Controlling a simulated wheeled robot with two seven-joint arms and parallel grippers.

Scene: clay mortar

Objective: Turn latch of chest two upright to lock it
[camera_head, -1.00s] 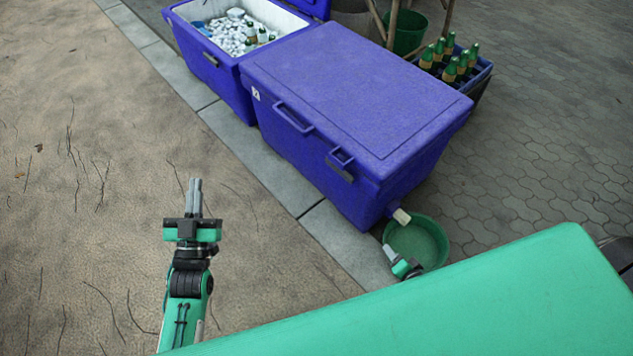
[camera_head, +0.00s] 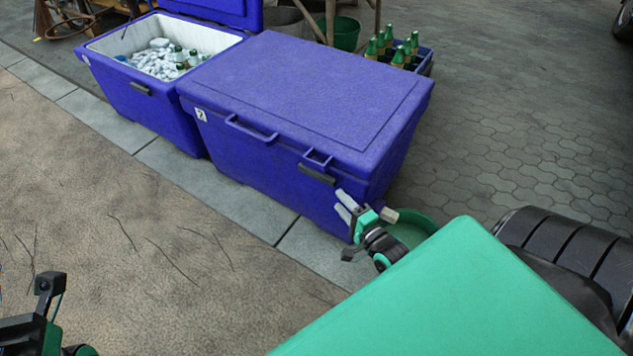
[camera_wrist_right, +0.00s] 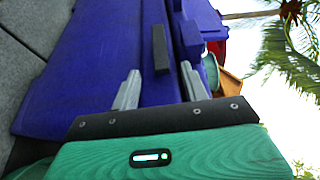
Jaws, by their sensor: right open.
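Chest two (camera_head: 290,100) is the closed blue chest with a "2" label at its front left. Its dark latch (camera_head: 318,175) lies lengthwise along the front, just below a blue lid bracket (camera_head: 317,159). My right gripper (camera_head: 344,206) is open, empty and just right of and below the latch, in front of the chest. The right wrist view shows the latch (camera_wrist_right: 160,48) ahead of and between the two spread fingers (camera_wrist_right: 160,88), apart from them.
An open blue chest (camera_head: 115,92) with ice and bottles stands to the left. A green basin (camera_head: 412,232) sits under the pale drain plug (camera_head: 384,216) near my right gripper. A bottle crate (camera_head: 424,64) stands behind. The ground in front is clear.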

